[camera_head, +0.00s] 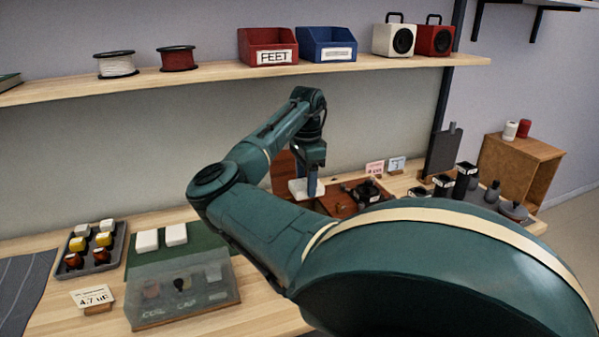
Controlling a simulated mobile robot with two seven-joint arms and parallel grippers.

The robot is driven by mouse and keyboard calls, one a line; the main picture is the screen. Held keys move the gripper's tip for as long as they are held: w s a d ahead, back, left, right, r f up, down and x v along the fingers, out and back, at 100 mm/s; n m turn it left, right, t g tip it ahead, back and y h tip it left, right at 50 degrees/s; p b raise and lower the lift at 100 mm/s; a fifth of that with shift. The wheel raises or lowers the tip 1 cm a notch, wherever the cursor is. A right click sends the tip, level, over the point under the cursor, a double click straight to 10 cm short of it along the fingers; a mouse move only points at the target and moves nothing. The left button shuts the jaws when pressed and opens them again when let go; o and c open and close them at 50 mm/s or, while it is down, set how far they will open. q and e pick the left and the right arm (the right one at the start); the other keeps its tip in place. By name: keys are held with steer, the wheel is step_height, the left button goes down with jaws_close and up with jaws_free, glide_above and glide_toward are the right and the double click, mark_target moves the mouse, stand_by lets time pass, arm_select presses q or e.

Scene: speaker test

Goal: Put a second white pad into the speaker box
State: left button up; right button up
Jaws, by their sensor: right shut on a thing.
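My right gripper (312,184) points down in the middle of the picture and is shut on a white pad (298,189). The held pad is in front of a reddish-brown wooden box (334,205), which I take to be the speaker box. A dark round part (367,191) sits at that box. My arm and gripper hide part of the box, so I cannot tell whether the pad touches it or whether another pad is inside. Two more white pads (147,240) lie side by side on a green mat (197,243) at the left. My left gripper is not in view.
A grey tray (118,240) with several small parts stands at the far left, beside a clear-lidded case (183,287). Dark jars (466,176) and a wooden crate (541,165) are at the right. A shelf (215,73) with bins runs above.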

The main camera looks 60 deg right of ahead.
step_height(320, 180, down, 4)
steer(key=b, duration=0.3)
steer(key=shift+b, duration=0.35)
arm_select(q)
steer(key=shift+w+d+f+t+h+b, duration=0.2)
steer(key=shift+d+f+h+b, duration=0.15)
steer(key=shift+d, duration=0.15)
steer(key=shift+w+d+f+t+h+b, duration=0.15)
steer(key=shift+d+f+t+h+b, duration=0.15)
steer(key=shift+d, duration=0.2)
arm_select(e)
steer(key=shift+f, duration=0.6)
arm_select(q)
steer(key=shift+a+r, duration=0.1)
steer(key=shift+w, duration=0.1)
arm_select(e)
steer(key=o, duration=1)
steer(key=shift+r, duration=0.1)
arm_select(q)
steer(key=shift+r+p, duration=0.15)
steer(key=shift+p, duration=0.15)
arm_select(e)
step_height(320, 180, up, 13)
steer(key=shift+r, duration=0.1)
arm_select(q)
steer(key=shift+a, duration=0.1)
arm_select(e)
steer(key=shift+a, duration=0.1)
